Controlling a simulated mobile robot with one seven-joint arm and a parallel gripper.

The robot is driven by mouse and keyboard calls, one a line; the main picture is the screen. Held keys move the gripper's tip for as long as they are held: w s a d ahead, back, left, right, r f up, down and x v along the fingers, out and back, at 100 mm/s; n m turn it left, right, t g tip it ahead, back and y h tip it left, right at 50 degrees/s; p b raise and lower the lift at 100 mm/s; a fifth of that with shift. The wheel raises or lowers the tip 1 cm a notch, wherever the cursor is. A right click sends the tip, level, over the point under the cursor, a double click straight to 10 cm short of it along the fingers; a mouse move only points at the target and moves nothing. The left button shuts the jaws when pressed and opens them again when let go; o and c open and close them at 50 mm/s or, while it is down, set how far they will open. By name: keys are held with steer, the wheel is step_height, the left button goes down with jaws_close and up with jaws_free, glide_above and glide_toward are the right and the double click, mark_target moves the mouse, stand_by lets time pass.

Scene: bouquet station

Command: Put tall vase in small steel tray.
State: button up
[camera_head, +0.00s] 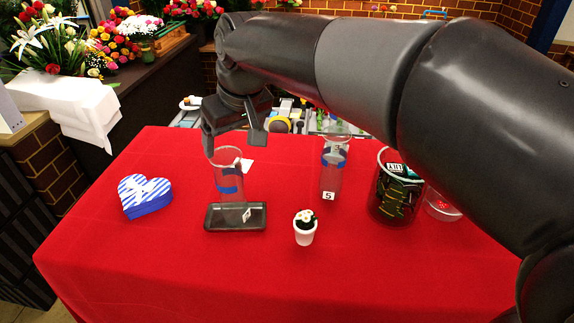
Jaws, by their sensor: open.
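A clear glass vase with blue bands (229,182) stands upright at the small dark steel tray (263,218). Its lower end overlaps the tray and appears to be inside it. A small white tag shows near its base. My gripper (235,145) is open just above the vase's rim, with one finger to its left and one to its right. A second clear vase with a blue band (331,172) and a tag marked 5 stands farther right. I cannot tell for sure which vase is the taller.
A blue-striped heart box (146,196) is at left. A small white flowerpot (305,232) stands right of the tray. A dark-filled glass jar (394,197) and a clear bowl with red bits (441,207) are at right. The front of the red tablecloth (210,280) is clear.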

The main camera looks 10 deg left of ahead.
steer(key=s+d+f+m+h, duration=0.1)
steer(key=s+d+f+m, duration=0.2)
steer(key=d, duration=0.7)
steer(key=s+d+f+m+t+h, duration=0.1)
steer(key=s+d+f+m, duration=0.2)
steer(key=s+d, duration=0.3)
steer(key=s+d+f+m+t+h, duration=0.1)
steer(key=s+d+f+m, duration=0.2)
steer(key=d, duration=1.1)
steer(key=shift+s+d+f, duration=0.4)
steer(key=shift+s+f, duration=0.1)
steer(key=shift+s, duration=0.65)
